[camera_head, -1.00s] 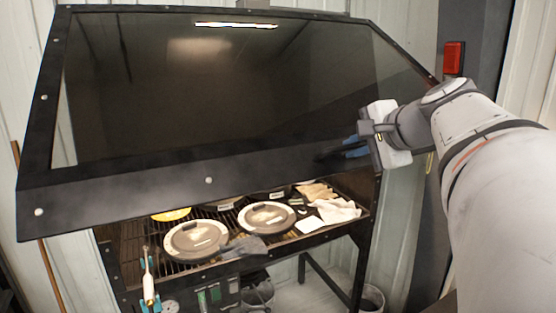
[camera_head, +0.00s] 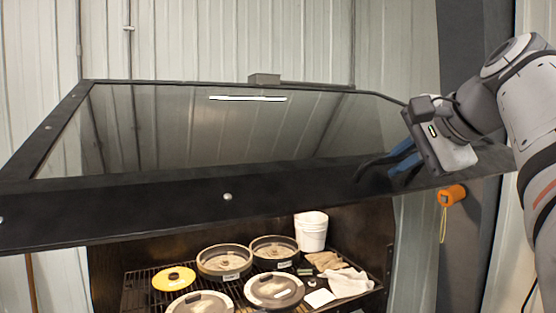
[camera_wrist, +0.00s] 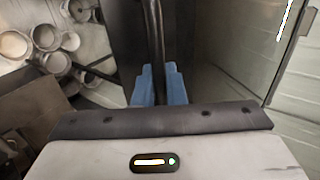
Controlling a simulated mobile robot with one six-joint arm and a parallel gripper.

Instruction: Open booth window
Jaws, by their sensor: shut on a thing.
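The booth window is a dark-framed glass panel (camera_head: 228,192), hinged at the back and swung up over the booth in the head view. Its lower front edge is raised above the booth's grill rack (camera_head: 136,288). My gripper (camera_head: 382,172) is at the right part of the front frame, its blue fingers against the black frame. In the wrist view, the blue fingers (camera_wrist: 159,84) are closed around a thin black handle bar (camera_wrist: 154,32) on the window. The exact contact is partly hidden by the fingers.
Under the window are round lidded pans (camera_head: 274,290), a yellow disc (camera_head: 174,279), a white bucket (camera_head: 311,232) and a white cloth (camera_head: 348,282). An orange item (camera_head: 452,195) hangs on the dark post at right. Corrugated wall panels stand behind.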

